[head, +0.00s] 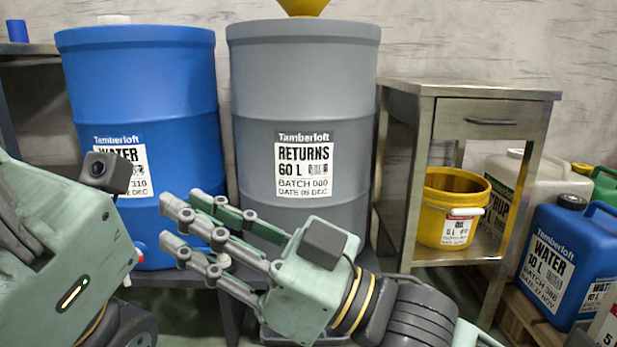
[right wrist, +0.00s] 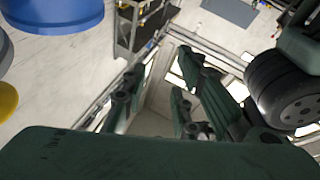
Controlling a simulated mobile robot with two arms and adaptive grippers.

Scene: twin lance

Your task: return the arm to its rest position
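My right gripper (head: 172,222) reaches from the lower right across the middle of the head view. Its green and grey fingers point left and are spread apart, with nothing between them. They appear in front of the lower parts of the blue and grey drums. The same fingers show spread in the right wrist view (right wrist: 152,92). The green housing of my left gripper (head: 70,245) fills the lower left corner of the head view; its fingertips cannot be made out.
A blue drum (head: 140,75) and a grey drum (head: 303,80) stand behind my arms. To the right is a metal cabinet (head: 490,90) with a yellow bucket (head: 450,205) on its lower shelf. A blue canister (head: 560,260) stands at the far right.

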